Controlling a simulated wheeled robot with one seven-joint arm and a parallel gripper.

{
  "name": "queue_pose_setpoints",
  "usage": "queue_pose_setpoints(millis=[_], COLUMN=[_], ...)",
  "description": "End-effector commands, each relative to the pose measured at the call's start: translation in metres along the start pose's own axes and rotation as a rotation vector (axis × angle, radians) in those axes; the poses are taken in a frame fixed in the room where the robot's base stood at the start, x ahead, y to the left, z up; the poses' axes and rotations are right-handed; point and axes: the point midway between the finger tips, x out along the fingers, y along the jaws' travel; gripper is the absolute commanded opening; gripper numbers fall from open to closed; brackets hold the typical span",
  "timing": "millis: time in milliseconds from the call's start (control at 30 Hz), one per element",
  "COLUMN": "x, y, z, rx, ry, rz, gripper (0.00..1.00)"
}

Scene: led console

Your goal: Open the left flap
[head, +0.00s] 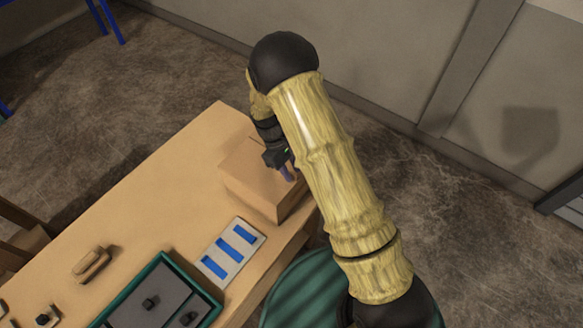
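A tan box (248,186) stands at the far end of the wooden table. Its top looks closed, with flap surfaces on the near and left side showing; I cannot clearly tell the left flap's edge. My gripper (285,171) points down at the right part of the box top, at or just above it. My arm covers the box's right side. The fingers are small and partly hidden, so I cannot tell whether they are open or touching the box.
A grey panel (219,239) with blue bars lies in front of the box. A green-rimmed console (148,279) with dark knobs is nearer. A wooden handle-like piece (92,264) lies at left. The table's (165,195) left middle is clear. A wall is behind.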

Motion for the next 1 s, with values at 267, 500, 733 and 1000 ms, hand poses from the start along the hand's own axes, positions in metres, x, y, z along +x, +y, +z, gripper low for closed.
queue_pose_setpoints(millis=[267, 500, 733, 1000], x=[0.0089, 0.0085, 0.0084, 0.0062], y=[0.0002, 0.0002, 0.0002, 0.0009], z=[0.0001, 0.0001, 0.0001, 0.0017], rx=[0.001, 0.0, 0.0, 0.012], ry=[0.001, 0.001, 0.0, 0.0], rz=[0.0, 0.0, 0.0, 0.023], gripper=[0.29, 0.04, 0.0, 0.0])
